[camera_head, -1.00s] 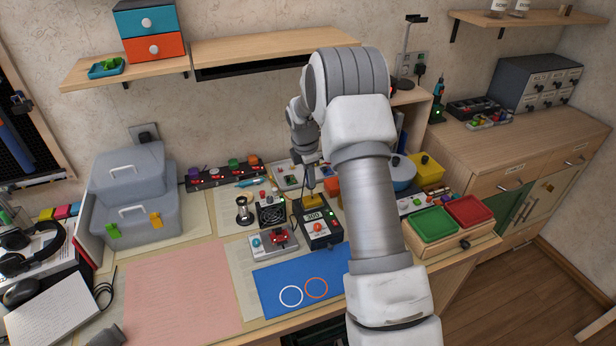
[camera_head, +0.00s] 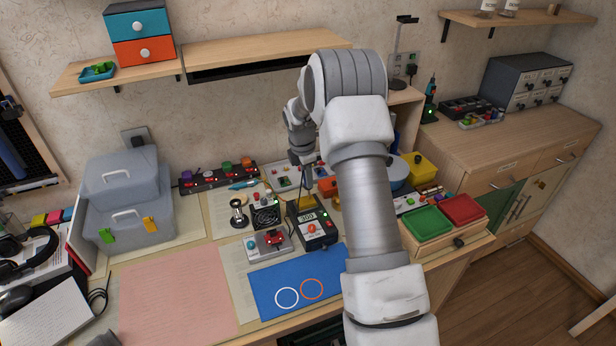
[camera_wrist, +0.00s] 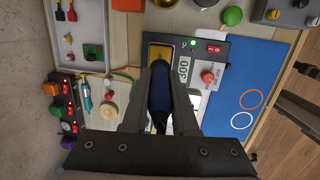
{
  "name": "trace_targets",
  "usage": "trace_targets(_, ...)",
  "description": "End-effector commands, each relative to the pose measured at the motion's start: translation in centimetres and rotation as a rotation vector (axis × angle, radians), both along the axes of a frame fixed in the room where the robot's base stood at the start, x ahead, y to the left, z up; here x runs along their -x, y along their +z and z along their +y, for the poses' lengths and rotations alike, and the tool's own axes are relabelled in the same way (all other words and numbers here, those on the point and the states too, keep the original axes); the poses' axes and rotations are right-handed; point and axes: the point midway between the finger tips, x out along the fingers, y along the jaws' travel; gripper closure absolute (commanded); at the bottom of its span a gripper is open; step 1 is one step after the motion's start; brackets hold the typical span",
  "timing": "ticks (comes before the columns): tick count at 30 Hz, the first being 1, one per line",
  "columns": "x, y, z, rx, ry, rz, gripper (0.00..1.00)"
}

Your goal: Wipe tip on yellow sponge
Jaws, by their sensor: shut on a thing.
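The black soldering station (camera_head: 318,232) with its lit display stands on the bench; its face also shows in the wrist view (camera_wrist: 212,62). The yellow sponge (camera_wrist: 160,52) sits in a dark-framed holder at the station's end, just beyond my fingertips in the wrist view. My gripper (camera_wrist: 160,88) is shut on a soldering iron with a dark blue handle (camera_wrist: 160,98). In the head view my gripper (camera_head: 303,160) is above the back of the station. The iron's tip is hidden in the wrist view, so I cannot tell whether it touches the sponge.
A small fan (camera_head: 266,217) and a grey box with a red part (camera_head: 268,244) stand left of the station. A blue mat (camera_head: 300,284) lies in front. Green and red trays (camera_head: 432,222) are at right. A rack of coloured knobs (camera_head: 215,176) stands behind left.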

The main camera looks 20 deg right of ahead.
Motion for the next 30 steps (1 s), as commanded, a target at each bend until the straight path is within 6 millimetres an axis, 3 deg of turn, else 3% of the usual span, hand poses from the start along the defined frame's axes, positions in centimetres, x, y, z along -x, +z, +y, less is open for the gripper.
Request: trace_targets(30, 0.0, 0.0, 2.2, 0.000, 0.002, 0.000, 1.00)
